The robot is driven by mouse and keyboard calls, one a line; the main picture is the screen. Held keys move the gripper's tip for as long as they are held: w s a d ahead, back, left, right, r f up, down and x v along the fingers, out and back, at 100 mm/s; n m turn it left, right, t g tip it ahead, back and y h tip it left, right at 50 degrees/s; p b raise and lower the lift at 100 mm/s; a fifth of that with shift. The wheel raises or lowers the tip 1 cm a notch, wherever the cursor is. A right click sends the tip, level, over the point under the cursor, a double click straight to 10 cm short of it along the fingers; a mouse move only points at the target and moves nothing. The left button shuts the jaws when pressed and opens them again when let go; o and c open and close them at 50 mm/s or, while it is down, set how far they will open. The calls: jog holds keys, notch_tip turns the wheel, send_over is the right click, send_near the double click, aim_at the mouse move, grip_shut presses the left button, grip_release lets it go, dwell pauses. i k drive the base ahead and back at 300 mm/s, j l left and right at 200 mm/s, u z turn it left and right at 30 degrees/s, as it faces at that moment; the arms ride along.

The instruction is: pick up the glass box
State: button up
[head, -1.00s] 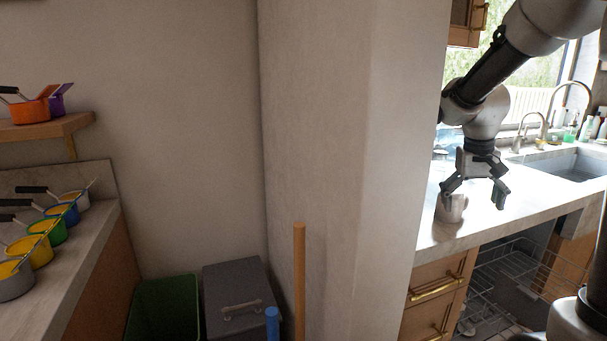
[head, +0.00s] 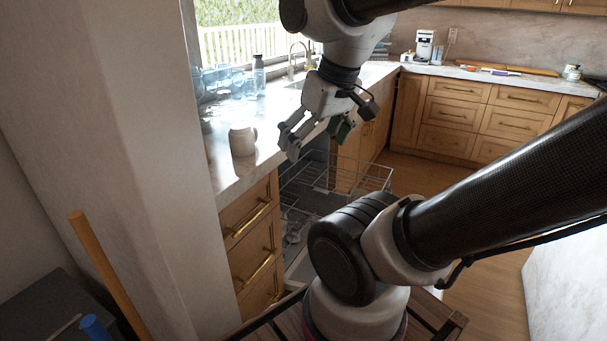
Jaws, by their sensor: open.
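I cannot make out a glass box for certain. Clear bluish glassware (head: 222,80) stands in a group on the counter by the window, and a glass box could be among it; the shapes are too small to tell apart. My gripper (head: 317,142) is open and empty, pointing down beyond the counter's front edge, above the open dishwasher rack. It is to the right of the glassware and apart from it.
A pale mug (head: 242,140) stands near the edge of the counter (head: 228,178), left of my gripper. A bottle (head: 258,76) stands behind it. A wire rack (head: 345,180) is pulled out below. A wooden pole (head: 105,270) stands at lower left.

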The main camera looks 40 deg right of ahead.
aim_at(354, 193)
jog(key=z, duration=1.4)
